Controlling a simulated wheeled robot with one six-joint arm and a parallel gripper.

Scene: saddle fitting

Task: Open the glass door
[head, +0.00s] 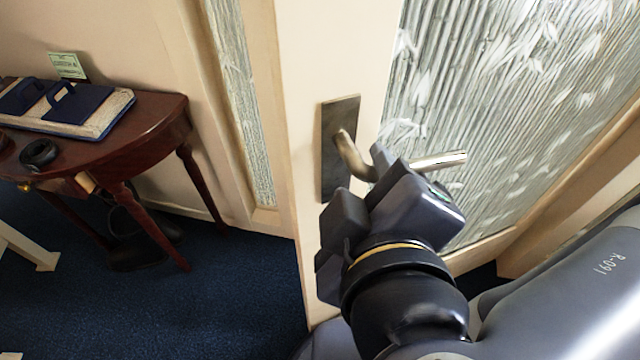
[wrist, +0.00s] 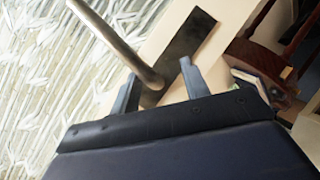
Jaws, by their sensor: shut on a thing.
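The glass door (head: 335,50) has a pale frame and a bamboo-patterned glass panel (head: 480,90). I cannot tell whether it stands ajar. A metal lever handle (head: 447,160) on a dark backplate (head: 341,112) is on the door's left stile. My gripper (head: 385,165) is at the handle, shut on it, with the lever's free end sticking out to the right. In the wrist view, the handle (wrist: 115,43) runs between the two fingers of my gripper (wrist: 158,80), near its bend at the backplate (wrist: 190,38). The exact contact is partly hidden in the head view.
A dark red side table (head: 150,120) stands at the left wall, with a board (head: 95,115) bearing dark blue handled tools and a black round object (head: 39,154). Blue carpet (head: 230,290) is open between the table and the door. A narrow patterned glass strip (head: 240,100) is left of the door.

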